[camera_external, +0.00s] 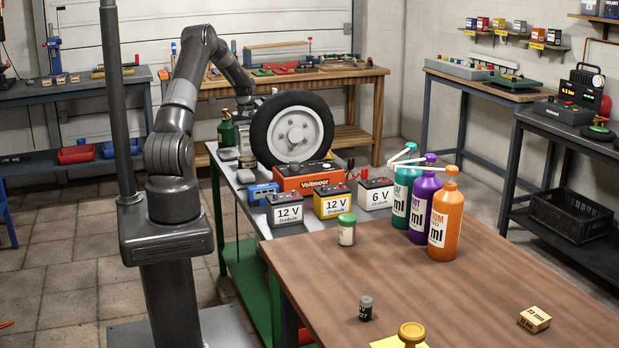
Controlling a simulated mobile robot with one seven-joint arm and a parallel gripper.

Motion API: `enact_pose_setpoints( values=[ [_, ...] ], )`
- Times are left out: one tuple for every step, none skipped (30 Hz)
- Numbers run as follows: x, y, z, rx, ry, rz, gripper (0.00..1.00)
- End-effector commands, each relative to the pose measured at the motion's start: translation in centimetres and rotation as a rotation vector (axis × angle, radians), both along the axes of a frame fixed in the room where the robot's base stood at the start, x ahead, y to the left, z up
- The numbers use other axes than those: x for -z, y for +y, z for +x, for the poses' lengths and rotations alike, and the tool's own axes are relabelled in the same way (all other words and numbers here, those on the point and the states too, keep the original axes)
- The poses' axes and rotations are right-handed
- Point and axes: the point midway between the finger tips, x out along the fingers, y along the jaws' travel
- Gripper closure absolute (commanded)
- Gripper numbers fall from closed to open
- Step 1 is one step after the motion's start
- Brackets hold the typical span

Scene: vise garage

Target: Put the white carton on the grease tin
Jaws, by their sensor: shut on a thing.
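My gripper (245,108) is at the far left end of the grey metal bench, just left of the upright wheel. It points down and is shut on a small pale thing, which looks like the white carton (247,132); the wheel partly hides it. A small tin with a brownish side (248,157), which may be the grease tin, stands directly below. At this size I cannot tell whether the carton touches the tin or is a little above it.
The wheel (297,134) stands close right of my gripper, and a green oil can (227,131) close left. A red Voltmoor charger (307,178), a blue box (262,193) and several batteries stand in front. Bottles (445,220) stand further right on the brown table (430,280).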

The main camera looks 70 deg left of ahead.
Motion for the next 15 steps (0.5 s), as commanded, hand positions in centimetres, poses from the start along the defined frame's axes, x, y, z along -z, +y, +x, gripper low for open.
enact_pose_setpoints(
  values=[
    [0.9, 0.0, -0.1, -0.001, 0.001, -0.002, 0.77],
    [1.3, 0.0, 0.0, -0.001, 0.001, -0.002, 0.77],
    [1.8, 0.0, 0.0, 0.0, 0.0, -0.001, 0.77],
    [2.0, 0.0, 0.0, 0.0, 0.0, -0.001, 0.77],
    [2.1, 0.0, 0.0, 0.0, 0.0, -0.001, 0.77],
    [2.1, 0.0, 0.0, 0.001, -0.001, 0.0, 0.77],
    [2.0, 0.0, 0.0, 0.001, -0.001, 0.001, 0.77],
    [2.0, 0.0, 0.0, 0.001, -0.001, 0.001, 0.77],
    [2.0, 0.0, 0.0, 0.001, -0.001, 0.0, 0.77],
    [2.0, 0.0, 0.0, 0.0, -0.001, 0.0, 0.77],
    [2.0, 0.0, 0.0, 0.0, 0.0, 0.0, 0.77],
    [2.1, 0.0, 0.0, 0.0, 0.0, 0.0, 0.77],
    [2.1, 0.0, 0.0, 0.0, 0.0, 0.0, 0.77],
    [2.2, 0.0, 0.0, 0.0, 0.0, 0.0, 0.77],
    [2.3, 0.0, 0.0, 0.0, 0.001, -0.001, 0.43]
  ],
)
